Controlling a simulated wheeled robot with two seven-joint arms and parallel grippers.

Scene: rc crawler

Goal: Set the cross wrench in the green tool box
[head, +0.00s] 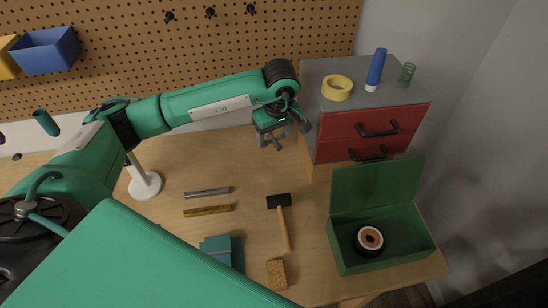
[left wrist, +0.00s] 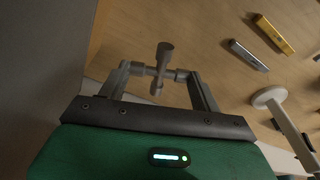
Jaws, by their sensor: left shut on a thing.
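The grey cross wrench (left wrist: 161,68) is held between the fingers of my left gripper (left wrist: 160,75), as the left wrist view shows. In the head view my left gripper (head: 273,130) is above the back of the workbench, just left of the red drawer cabinet, with the wrench (head: 270,138) partly hidden by it. The green tool box (head: 352,256) stands open at the front right of the bench, lid raised at its back. A black wheel with an orange and white hub (head: 369,238) lies inside it. My right gripper is not in view.
The red drawer cabinet (head: 350,150) carries yellow tape (head: 337,88), a blue tube (head: 376,70) and a green spring (head: 407,74). A mallet (head: 284,222), a sponge (head: 277,274), a teal vise (head: 217,247) and two bars (head: 208,210) lie on the bench (head: 255,180).

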